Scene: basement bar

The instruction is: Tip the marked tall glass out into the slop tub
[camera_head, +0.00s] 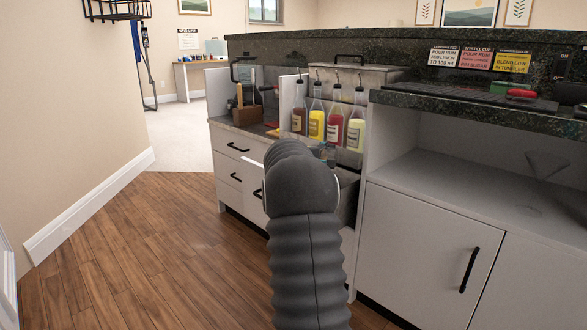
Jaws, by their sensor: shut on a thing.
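My arm, in a grey ribbed sleeve, rises from the bottom of the head view and bends away towards the bar's lower counter. It hides my gripper and whatever is in it. A small bluish-dark piece (328,153) shows just past the bend; I cannot tell what it is. I cannot make out the marked tall glass. A grey open-topped hollow (348,188) shows right of my arm, partly covered by it; I cannot tell whether it is the slop tub or an open drawer.
Several pourer bottles (316,118) stand in a rack behind my arm. A clear stemmed glass (545,166) is in the open shelf at right, below the raised dark counter (455,100). White drawers (236,150) stand left of my arm. Wooden floor (150,240) is clear at left.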

